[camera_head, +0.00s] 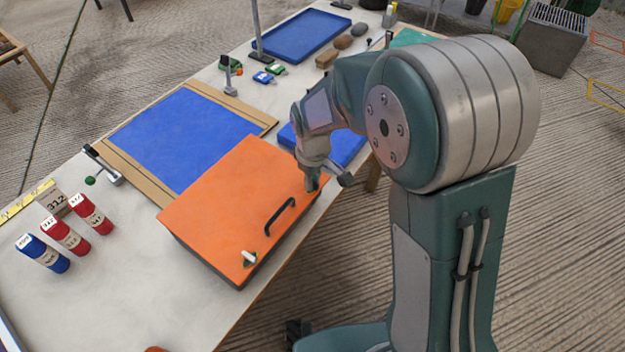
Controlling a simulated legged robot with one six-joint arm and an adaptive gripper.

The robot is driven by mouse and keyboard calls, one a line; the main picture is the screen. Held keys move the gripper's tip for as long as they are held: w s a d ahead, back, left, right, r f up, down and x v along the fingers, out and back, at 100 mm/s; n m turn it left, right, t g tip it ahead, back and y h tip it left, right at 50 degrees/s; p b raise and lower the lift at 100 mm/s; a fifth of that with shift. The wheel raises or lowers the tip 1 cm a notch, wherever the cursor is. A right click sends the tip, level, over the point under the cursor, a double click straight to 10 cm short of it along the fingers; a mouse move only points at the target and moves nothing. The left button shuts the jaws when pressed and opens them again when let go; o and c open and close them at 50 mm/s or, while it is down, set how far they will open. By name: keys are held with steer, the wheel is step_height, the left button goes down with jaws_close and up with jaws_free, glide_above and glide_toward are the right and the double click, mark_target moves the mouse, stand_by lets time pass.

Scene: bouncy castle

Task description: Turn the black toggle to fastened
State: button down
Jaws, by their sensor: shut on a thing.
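An orange-lidded box (228,190) sits on the table with its lid down. A black bar handle (279,216) is on the lid near its front edge. My gripper (313,184) points down at the lid's right corner and is shut on a small dark piece there, which fits the black toggle. The fingers hide most of it, so its angle cannot be told. A pale toggle (248,259) stands at the lid's near corner, apart from my gripper.
A blue panel in a wooden frame (185,135) lies behind the box. A blue tray (300,35) is at the far end. A black-handled clamp (103,165) is near the frame. The table's front edge runs just beside the box.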

steer(key=shift+w+n, duration=0.1)
steer(key=shift+n, duration=0.4)
steer(key=c, duration=0.7)
jaws_free()
steer(key=shift+a, duration=0.1)
step_height(320, 180, up, 12)
stand_by(0.4)
